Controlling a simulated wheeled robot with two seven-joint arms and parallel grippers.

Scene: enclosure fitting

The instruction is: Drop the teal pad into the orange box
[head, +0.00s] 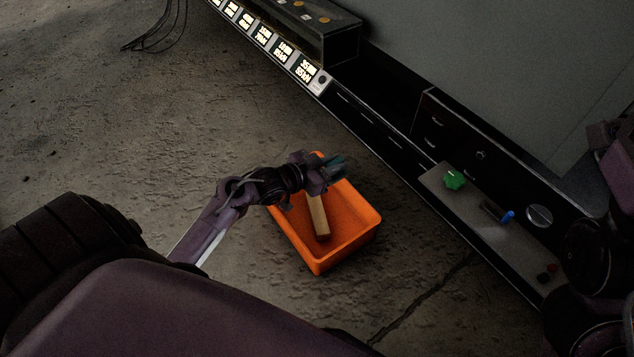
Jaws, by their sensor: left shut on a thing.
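The orange box (352,247) stands on the concrete floor near the middle of the head view, open at the top. My left gripper (328,173) is over the far part of the box, shut on the dark teal pad (339,166). The pad shows only as a small piece at the fingers, and the rest is hidden by the gripper. A tan block (319,217) lies inside the box, its upper end under the gripper. My right arm shows at the right edge, but its gripper cannot be made out.
A dark cabinet with a panel (470,205) runs diagonally along the right, close to the box. The panel carries a green knob (453,180), a blue-tipped lever (507,216) and a round metal disc (539,215). Lit displays (264,37) are at the top. The floor left of the box is clear.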

